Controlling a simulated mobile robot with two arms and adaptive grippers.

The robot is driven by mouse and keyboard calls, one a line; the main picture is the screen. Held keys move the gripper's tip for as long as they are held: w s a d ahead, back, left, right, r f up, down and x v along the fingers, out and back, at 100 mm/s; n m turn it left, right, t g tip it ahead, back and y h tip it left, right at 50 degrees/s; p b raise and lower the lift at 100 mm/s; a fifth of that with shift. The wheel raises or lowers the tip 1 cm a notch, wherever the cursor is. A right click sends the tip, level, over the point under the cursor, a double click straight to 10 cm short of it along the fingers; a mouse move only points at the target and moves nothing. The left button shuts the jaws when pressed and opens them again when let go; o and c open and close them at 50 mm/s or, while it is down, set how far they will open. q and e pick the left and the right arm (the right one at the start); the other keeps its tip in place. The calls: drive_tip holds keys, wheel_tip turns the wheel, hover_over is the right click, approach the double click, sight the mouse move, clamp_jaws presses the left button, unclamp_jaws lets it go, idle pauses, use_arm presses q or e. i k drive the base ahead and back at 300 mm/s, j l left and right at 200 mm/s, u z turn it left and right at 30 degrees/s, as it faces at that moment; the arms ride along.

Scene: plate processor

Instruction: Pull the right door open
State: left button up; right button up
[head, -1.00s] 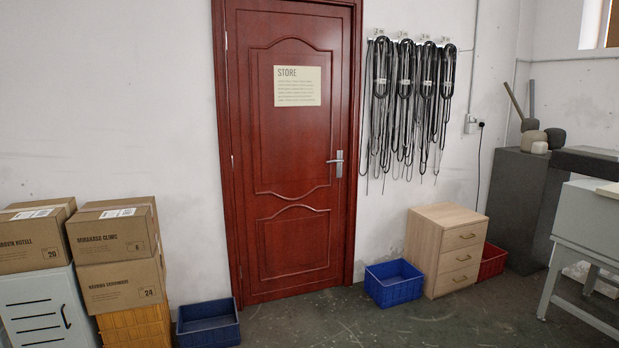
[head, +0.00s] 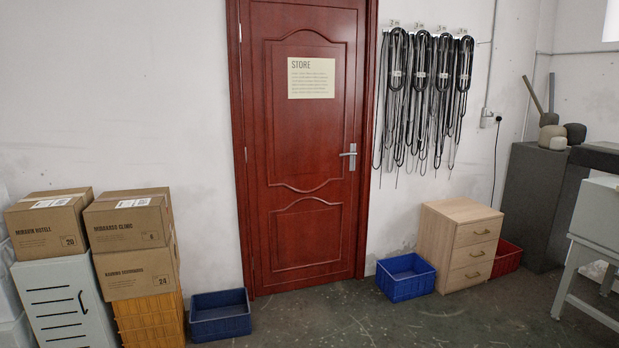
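A red wooden door (head: 303,150) with a "STORE" notice (head: 311,78) stands shut in its frame, in the middle of the head view. Its silver lever handle (head: 349,155) is on the right side, and hinges show along the left edge. It is the only room door in view. Neither of my grippers is in view.
A blue crate (head: 220,318) stands on the floor by the door's lower left, another blue crate (head: 405,279) to its right. A wooden drawer unit (head: 438,245) and a red crate (head: 508,258) stand further right. Cardboard boxes (head: 130,231) are stacked left. Floor before the door is clear.

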sight(303, 62)
drive_tip(key=i+z, duration=0.35)
drive_tip(key=i, duration=0.9)
drive_tip(key=i+l, duration=0.1)
drive_tip(key=i, duration=1.85)
